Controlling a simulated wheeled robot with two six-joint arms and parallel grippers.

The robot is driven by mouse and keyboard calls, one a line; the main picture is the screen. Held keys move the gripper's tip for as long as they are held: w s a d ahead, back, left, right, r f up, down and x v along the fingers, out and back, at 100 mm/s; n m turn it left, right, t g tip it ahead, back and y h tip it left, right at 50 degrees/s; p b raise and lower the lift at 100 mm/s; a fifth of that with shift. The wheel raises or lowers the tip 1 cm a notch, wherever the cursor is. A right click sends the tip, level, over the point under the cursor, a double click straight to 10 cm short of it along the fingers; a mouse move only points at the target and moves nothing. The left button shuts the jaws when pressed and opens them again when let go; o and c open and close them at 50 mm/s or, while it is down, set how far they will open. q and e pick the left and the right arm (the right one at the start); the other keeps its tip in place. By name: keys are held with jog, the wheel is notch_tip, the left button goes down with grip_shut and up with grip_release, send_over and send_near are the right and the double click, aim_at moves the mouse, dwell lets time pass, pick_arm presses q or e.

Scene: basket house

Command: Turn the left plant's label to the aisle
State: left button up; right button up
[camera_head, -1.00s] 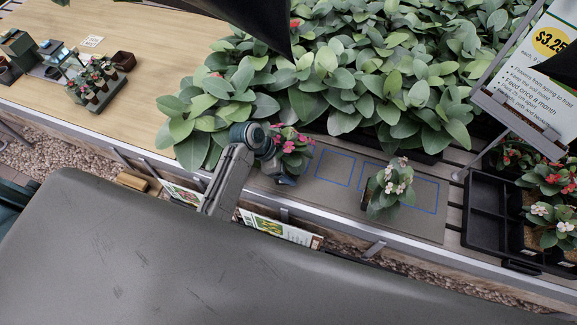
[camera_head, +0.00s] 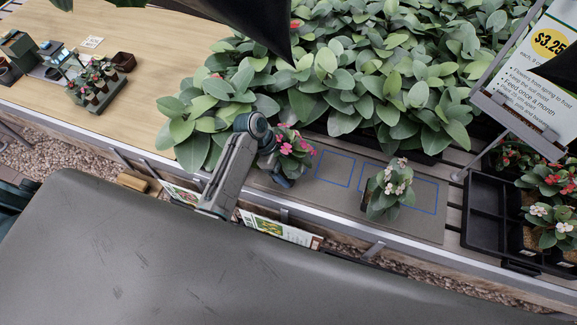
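The left plant (camera_head: 297,147), with pink flowers and dark green leaves, stands at the left end of a grey mat (camera_head: 335,203) with blue outlined squares. A white-flowered plant (camera_head: 378,200) stands on the mat to its right. My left arm reaches up from below, with its wrist against the left side of the pink plant. My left gripper (camera_head: 281,178) is low at the pink plant's pot, mostly hidden by the wrist and leaves; I cannot see whether its fingers are closed on the pot. No label on the pink plant can be made out. My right gripper is not in view.
Dense leafy plants (camera_head: 350,75) fill the area behind the mat. A black tray (camera_head: 488,218) with red and white flowers and a price sign (camera_head: 545,75) are at right. The wooden tabletop (camera_head: 150,75) at left is mostly clear.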

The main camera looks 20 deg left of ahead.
pick_arm(q)
jog(key=o, duration=1.2)
jog(key=shift+f, duration=0.1)
jog(key=shift+a+r, duration=0.2)
jog(key=shift+r, duration=0.05)
jog(key=shift+b+v, duration=1.4)
jog(key=shift+v, duration=3.7)
jog(key=shift+d, duration=0.1)
